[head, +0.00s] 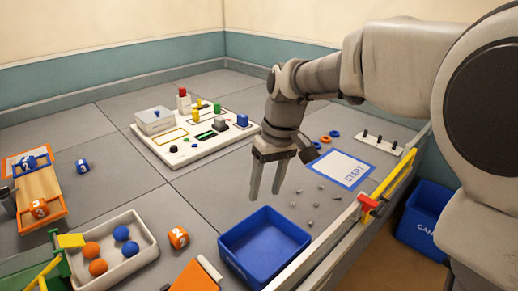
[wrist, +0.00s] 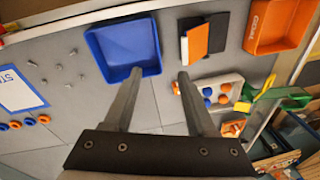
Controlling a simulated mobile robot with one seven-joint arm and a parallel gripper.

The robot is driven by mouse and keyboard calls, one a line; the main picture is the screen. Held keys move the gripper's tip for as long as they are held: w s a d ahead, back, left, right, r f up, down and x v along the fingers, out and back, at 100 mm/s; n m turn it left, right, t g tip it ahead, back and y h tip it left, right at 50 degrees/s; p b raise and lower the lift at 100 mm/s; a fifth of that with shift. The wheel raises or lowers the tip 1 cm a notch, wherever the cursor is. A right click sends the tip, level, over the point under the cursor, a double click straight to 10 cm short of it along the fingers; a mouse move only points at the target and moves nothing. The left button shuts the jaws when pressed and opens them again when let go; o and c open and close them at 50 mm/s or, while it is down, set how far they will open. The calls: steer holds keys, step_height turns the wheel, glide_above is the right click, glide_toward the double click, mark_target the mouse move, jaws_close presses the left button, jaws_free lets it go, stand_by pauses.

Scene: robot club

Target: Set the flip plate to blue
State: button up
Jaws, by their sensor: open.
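The flip plate appears to be the hinged panel (wrist: 196,42) in the wrist view, right of the blue bin; its raised face is orange, with a black part beside it. No blue face shows on it. In the head view its orange part (head: 198,277) is cut off at the bottom edge. My gripper (head: 265,192) is open and empty, pointing down above the grey floor mat. In the wrist view its fingers (wrist: 160,74) are spread apart near the blue bin's edge, to the left of the plate and apart from it.
A blue bin (head: 226,252) stands between my gripper and the low white wall. A white tray (head: 145,250) holds orange and blue balls. An orange GOAL bin (wrist: 256,46) lies beyond the plate. Small grey bits (head: 309,195) lie by the START mat (head: 335,158).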

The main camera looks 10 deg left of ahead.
mark_target(210, 267)
steer(key=w+a+f+n+g+b, duration=0.3)
steer(key=a+f, duration=0.7)
steer(key=f, duration=0.2)
steer(key=shift+y, duration=0.4)
steer(key=b+x, duration=0.1)
steer(key=x, duration=0.4)
steer(key=b+x, duration=0.2)
steer(key=x, duration=0.4)
steer(key=b+x, duration=0.1)
steer(key=x, duration=0.5)
steer(key=shift+s+a+f, duration=0.15)
steer(key=shift+s+a, duration=0.05)
steer(key=shift+a, duration=0.15)
steer(key=shift+c, duration=0.4)
jaws_close()
